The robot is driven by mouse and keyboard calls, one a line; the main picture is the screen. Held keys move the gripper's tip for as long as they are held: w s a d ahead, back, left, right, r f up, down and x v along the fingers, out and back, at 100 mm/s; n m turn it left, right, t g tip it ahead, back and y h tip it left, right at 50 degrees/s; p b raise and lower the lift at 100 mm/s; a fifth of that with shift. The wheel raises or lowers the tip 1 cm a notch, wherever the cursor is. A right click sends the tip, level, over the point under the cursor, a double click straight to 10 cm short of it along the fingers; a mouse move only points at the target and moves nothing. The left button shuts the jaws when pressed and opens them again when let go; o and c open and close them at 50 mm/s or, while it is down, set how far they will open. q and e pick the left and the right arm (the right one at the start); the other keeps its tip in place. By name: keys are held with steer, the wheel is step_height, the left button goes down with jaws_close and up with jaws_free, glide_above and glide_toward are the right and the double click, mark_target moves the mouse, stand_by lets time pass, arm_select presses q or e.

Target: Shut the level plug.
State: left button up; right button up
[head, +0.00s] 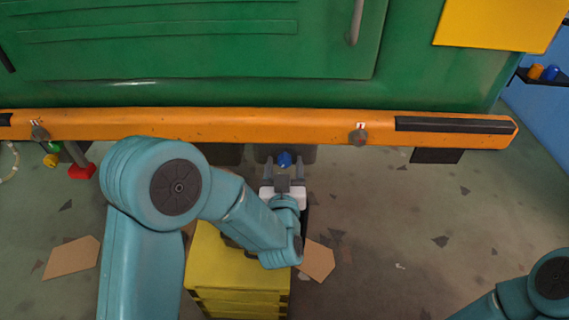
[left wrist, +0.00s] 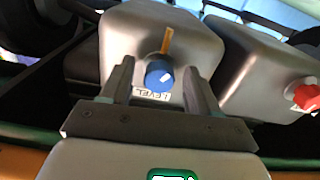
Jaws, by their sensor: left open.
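The level plug (left wrist: 158,76) is a blue knob with a white mark, on the face of a grey housing (left wrist: 135,35) labelled LEVEL. A tan strip stands just above the knob in the left wrist view. In the head view the blue plug (head: 285,159) shows below the orange bumper. My left gripper (head: 284,162) is open, its two fingers on either side of the plug. In the left wrist view a gap shows between the fingers (left wrist: 158,68) and the plug; contact is not visible. My right gripper is out of view; only part of that arm shows at lower right.
A second grey housing with a red knob (left wrist: 306,97) is close to the right. The orange bumper (head: 240,125) and green vehicle body (head: 200,50) are above and behind. A yellow stepped block (head: 235,275) stands below my left arm. The floor at right is mostly clear.

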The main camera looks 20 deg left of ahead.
arm_select(q)
steer(key=shift+s+r, duration=0.1)
steer(key=shift+s, duration=0.05)
steer(key=shift+c, duration=0.2)
steer(key=c, duration=1)
